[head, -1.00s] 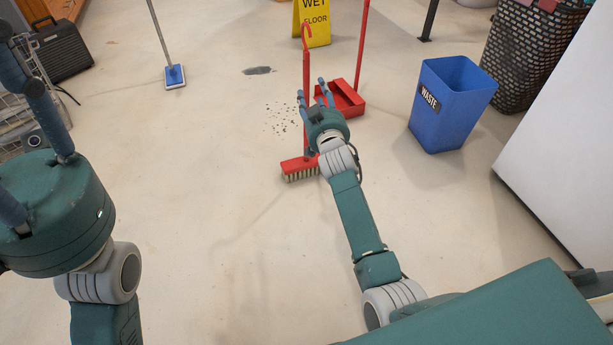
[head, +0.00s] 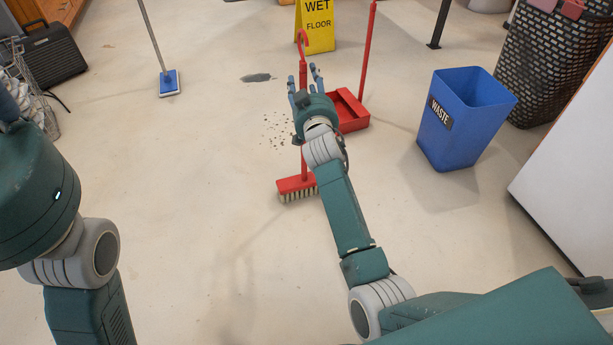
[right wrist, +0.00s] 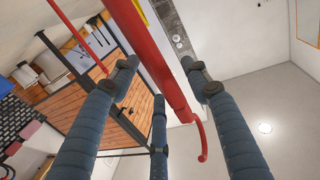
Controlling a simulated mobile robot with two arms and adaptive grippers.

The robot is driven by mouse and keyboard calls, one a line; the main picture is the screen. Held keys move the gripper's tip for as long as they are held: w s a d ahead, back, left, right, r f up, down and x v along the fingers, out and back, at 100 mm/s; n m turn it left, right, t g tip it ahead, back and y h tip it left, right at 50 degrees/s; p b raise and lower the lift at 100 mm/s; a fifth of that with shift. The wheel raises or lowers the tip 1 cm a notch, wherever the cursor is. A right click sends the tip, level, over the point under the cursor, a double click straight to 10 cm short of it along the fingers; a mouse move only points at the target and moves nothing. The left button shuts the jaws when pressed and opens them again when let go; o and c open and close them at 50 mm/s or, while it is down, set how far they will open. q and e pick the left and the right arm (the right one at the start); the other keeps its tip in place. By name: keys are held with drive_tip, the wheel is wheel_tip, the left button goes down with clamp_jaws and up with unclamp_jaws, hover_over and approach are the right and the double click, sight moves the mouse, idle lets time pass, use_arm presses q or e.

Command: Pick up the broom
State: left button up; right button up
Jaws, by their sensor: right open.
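The broom stands upright, with a red bristled head (head: 297,186) on the floor and a thin red handle ending in a hook (head: 303,42). My right gripper (head: 304,78) is open at the upper part of the handle, with its fingers pointing away from me. In the right wrist view the red handle (right wrist: 158,55) runs between the spread fingers (right wrist: 158,78), close to the right one, with no clear grip on it. My left gripper (head: 12,100) is at the left edge, with its fingers mostly cut off.
A red dustpan (head: 352,112) with a tall handle stands just right of the broom. A yellow wet-floor sign (head: 318,28) is behind. A blue waste bin (head: 462,120) and a dark basket (head: 550,60) stand right. A blue mop (head: 169,82) is back left.

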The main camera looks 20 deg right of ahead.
drive_tip(key=shift+w, duration=0.15)
drive_tip(key=shift+a+r, duration=0.1)
drive_tip(key=shift+r, duration=0.1)
drive_tip(key=shift+s+r, duration=0.1)
drive_tip(key=shift+s, duration=0.1)
drive_tip(key=shift+c, duration=1.3)
drive_tip(key=c, duration=0.8)
clamp_jaws()
